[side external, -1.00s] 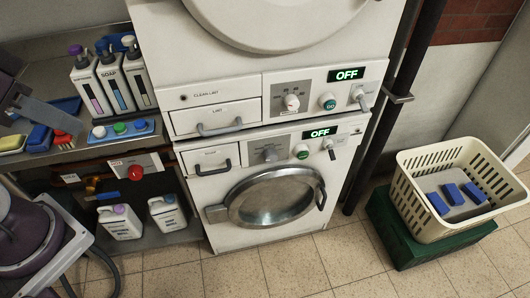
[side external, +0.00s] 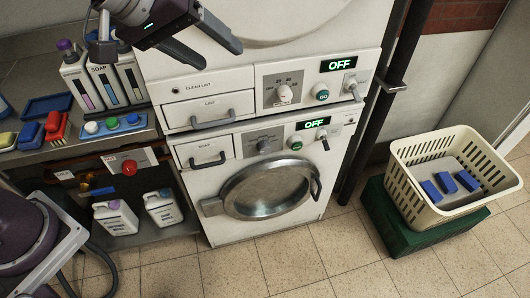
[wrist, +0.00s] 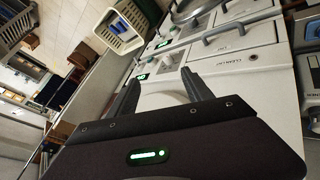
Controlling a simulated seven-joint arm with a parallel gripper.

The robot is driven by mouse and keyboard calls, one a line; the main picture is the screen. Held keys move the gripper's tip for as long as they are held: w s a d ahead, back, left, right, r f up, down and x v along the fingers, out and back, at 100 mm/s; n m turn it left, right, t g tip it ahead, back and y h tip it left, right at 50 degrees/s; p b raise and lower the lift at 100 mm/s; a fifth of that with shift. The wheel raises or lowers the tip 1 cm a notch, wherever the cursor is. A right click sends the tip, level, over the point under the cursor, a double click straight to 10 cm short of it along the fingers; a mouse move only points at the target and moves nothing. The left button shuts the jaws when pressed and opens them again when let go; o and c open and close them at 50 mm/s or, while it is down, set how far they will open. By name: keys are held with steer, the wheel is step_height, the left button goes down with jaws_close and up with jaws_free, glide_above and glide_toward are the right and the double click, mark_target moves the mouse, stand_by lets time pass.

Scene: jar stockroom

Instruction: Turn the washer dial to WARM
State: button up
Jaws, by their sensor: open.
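The lower machine, with a round glass door, is the washer (side external: 218,178). Its grey dial (side external: 265,146) sits on a grey plate between the drawer and a green button (side external: 295,145); its setting is too small to read. The washer's display (side external: 314,123) reads OFF. My gripper (side external: 221,56) is open and empty, in front of the upper machine's left side, above and left of the washer dial. In the wrist view my gripper's two fingers (wrist: 160,78) are apart, with white machine casing beyond them.
The upper machine has its own white dial (side external: 284,93), green GO button (side external: 321,91) and lint drawer handle (side external: 211,117). Bottles (side external: 100,82) stand on the left shelf. A cream basket (side external: 430,195) with blue blocks sits right. Floor in front is clear.

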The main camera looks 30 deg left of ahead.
steer(key=w+d+f+n+t+y, duration=0.1)
steer(key=w+d+f+n, duration=0.4)
steer(key=w+f, duration=0.55)
steer(key=n+t+y, duration=0.5)
steer(key=y, duration=0.3)
glide_toward(265, 151)
steer(key=w, duration=0.2)
steer(key=x, duration=0.7)
steer(key=shift+s+a+f, duration=0.3)
steer(key=shift+a+f, duration=0.05)
steer(key=shift+w+a, duration=0.1)
steer(key=shift+w, duration=0.1)
jaws_close()
